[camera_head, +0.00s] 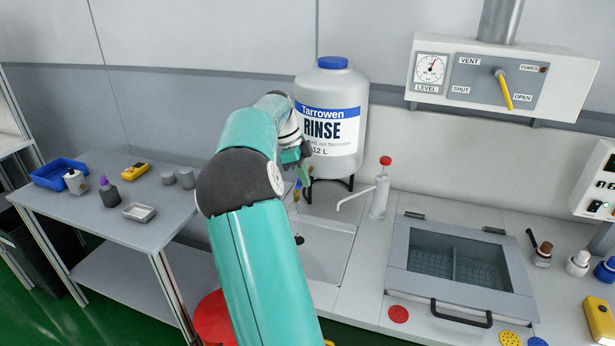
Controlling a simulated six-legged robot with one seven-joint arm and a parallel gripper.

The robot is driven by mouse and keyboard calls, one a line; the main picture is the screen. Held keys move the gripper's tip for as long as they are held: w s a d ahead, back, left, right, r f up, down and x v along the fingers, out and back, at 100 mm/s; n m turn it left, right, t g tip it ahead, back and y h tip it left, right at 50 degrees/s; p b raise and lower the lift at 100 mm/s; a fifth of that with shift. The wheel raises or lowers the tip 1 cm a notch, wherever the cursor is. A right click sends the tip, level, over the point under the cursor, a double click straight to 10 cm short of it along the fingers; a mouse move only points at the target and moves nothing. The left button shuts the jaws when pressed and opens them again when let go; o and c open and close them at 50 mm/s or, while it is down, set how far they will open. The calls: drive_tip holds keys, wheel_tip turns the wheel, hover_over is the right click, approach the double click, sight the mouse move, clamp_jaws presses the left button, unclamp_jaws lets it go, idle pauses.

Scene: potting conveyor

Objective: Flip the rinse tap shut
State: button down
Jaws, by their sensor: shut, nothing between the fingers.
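The grey rinse container (345,100) with a blue cap and a "Tarrowen RINSE" label stands on a dark stand at the back of the counter. My gripper (307,184) is shut and empty at the container's lower front left. A small yellowish and blue part, apparently the rinse tap (297,192), shows just left of my fingers, below the container. My arm and gripper hide most of that area, so I cannot tell the tap lever's position or whether my fingers touch it.
A windowed lid with a black handle (456,262) is set in the counter at right. A vent panel (502,82) hangs above. A side table (95,205) at left holds a blue tray (58,173) and small bottles.

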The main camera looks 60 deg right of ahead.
drive_tip(key=shift+d, duration=0.15)
drive_tip(key=shift+d, duration=0.7)
drive_tip(key=s+d, duration=0.2)
drive_tip(key=s, duration=0.2)
drive_tip(key=v, duration=1)
drive_tip(key=shift+w+a, duration=0.2)
drive_tip(key=shift+w, duration=0.1)
